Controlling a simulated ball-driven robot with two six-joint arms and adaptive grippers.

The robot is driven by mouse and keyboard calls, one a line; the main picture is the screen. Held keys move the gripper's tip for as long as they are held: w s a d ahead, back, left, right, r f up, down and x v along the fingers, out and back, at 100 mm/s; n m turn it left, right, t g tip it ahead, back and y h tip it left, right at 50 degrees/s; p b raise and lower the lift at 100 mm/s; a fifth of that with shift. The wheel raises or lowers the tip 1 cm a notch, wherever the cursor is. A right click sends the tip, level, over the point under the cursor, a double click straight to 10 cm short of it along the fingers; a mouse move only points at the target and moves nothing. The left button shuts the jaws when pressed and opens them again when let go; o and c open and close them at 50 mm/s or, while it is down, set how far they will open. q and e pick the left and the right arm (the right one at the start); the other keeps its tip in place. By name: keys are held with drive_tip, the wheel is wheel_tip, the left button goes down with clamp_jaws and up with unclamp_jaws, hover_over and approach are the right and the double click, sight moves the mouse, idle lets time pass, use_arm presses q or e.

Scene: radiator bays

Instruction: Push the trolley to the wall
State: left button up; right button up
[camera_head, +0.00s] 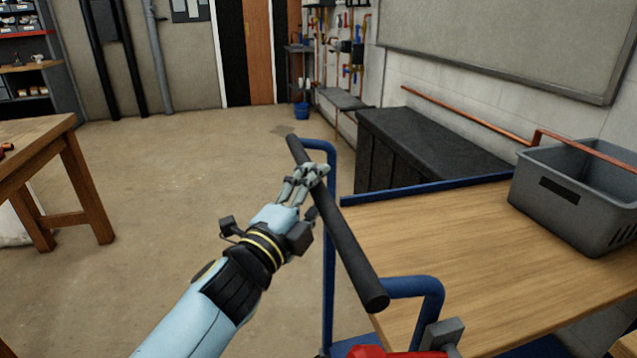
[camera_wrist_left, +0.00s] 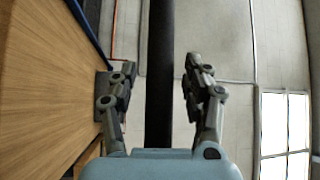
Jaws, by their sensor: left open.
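The trolley has a wooden deck (camera_head: 450,265), a blue tube frame and a black handle bar (camera_head: 350,245) at its left end. My left gripper (camera_head: 308,182) is at the far half of the bar. In the left wrist view the bar (camera_wrist_left: 160,80) runs between the two spread fingers (camera_wrist_left: 158,90), with a gap on each side. The fingers are open and not closed on it. The wall (camera_head: 450,85) of pale blocks is at the right, beyond the trolley. My right gripper is out of view.
A grey crate (camera_head: 565,205) stands on the deck's right side. A black chest (camera_head: 420,150) stands along the wall behind the trolley, with a copper pipe (camera_head: 465,115) above it. A wooden table (camera_head: 45,150) is at the left. The floor (camera_head: 190,170) between is clear.

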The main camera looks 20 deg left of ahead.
use_arm(q)
drive_tip(key=shift+w+d, duration=0.15)
drive_tip(key=shift+w, duration=0.45)
clamp_jaws()
